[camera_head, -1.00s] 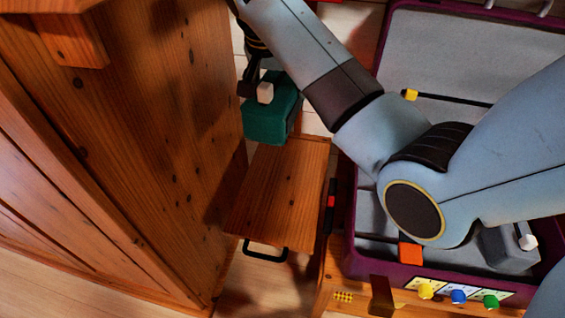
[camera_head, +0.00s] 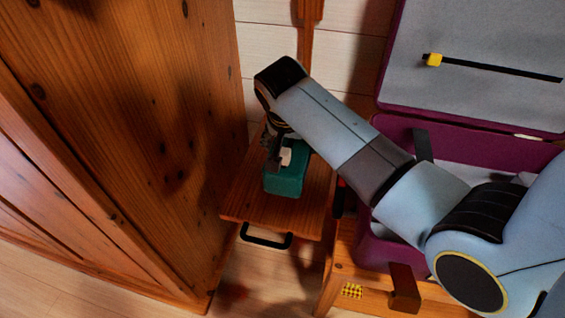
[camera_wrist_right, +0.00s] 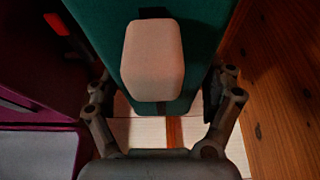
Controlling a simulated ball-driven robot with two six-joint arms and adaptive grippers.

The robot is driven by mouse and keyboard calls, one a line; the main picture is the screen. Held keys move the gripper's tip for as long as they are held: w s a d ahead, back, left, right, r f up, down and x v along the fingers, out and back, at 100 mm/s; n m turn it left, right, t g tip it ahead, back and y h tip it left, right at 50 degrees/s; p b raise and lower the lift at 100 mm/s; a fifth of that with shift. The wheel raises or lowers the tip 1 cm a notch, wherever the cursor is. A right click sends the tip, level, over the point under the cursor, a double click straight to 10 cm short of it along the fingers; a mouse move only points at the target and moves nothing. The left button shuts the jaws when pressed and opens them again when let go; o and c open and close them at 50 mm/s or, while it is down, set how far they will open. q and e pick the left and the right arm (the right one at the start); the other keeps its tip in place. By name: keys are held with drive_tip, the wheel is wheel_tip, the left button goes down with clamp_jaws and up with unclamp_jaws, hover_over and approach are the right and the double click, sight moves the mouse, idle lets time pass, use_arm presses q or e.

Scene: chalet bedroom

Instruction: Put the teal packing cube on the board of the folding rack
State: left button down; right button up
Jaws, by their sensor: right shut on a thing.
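The teal packing cube (camera_head: 286,184) is at the wooden board of the folding rack (camera_head: 243,206) in the head view, over its middle. I cannot tell whether it touches the board. My right gripper (camera_head: 279,158) is shut on the cube from above and behind. In the right wrist view, the cube (camera_wrist_right: 103,28) fills the top middle with a pale block-shaped handle (camera_wrist_right: 153,60) on it, and the right gripper's fingers (camera_wrist_right: 160,100) stand on both sides. My left gripper is not in view.
A tall wooden cabinet (camera_head: 120,130) stands close left of the board. An open purple suitcase (camera_head: 390,248) with grey lining lies to the right on a wooden stand (camera_head: 340,262). A black handle (camera_head: 266,240) juts from the board's front edge.

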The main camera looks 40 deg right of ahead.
drive_tip(key=shift+w+a+f, duration=0.55)
drive_tip(key=shift+a+f, duration=0.05)
drive_tip(key=shift+a, duration=0.2)
wheel_tip(320, 180, down, 4)
drive_tip(key=shift+f+b, duration=0.1)
drive_tip(key=shift+b, duration=0.95)
drive_tip(key=o, duration=1.1)
drive_tip(key=shift+o, duration=0.2)
drive_tip(key=p+v, duration=0.4)
drive_tip(key=v, duration=0.8)
